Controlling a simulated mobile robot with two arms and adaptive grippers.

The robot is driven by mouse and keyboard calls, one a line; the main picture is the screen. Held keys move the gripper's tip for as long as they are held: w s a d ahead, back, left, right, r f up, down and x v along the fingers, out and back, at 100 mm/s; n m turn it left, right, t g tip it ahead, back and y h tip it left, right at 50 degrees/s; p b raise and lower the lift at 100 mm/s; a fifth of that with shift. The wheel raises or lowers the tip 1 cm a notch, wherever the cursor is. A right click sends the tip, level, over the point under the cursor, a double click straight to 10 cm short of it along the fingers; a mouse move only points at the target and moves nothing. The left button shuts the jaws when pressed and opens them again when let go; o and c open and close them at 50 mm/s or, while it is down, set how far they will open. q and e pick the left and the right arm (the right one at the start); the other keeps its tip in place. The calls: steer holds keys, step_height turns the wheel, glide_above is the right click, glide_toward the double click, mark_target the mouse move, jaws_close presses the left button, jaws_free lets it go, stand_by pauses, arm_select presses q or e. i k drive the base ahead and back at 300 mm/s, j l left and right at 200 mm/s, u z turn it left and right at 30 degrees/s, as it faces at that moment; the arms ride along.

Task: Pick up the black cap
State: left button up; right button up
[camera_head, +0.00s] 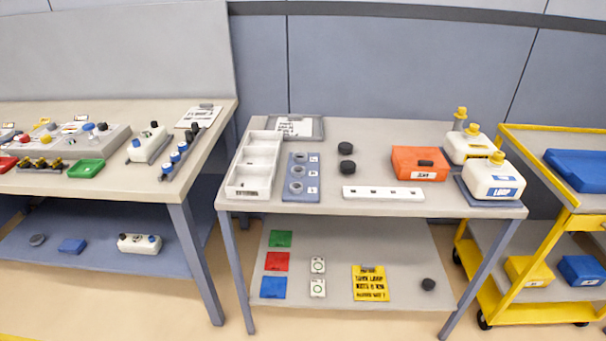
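Two small round black caps lie on the top of the middle table. One black cap (346,148) is farther back, and the other black cap (347,167) is just in front of it. A similar round black piece (428,284) lies on the lower shelf at the right. Neither of my grippers is in the head view, so their state and distance from the caps do not show.
Left of the caps are a blue holder (301,192) with round sockets and a white divided tray (235,181). A white strip (384,194) lies in front; an orange box (419,164) and white jugs (493,182) stand right. Bare tabletop (375,135) surrounds the caps.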

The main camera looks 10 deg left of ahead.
mark_target(345, 148)
steer(key=i+z, duration=0.2)
steer(key=i, duration=0.2)
steer(key=i+j+z, duration=0.2)
steer(key=i, duration=0.2)
steer(key=i+j+z, duration=0.2)
steer(key=i, duration=0.2)
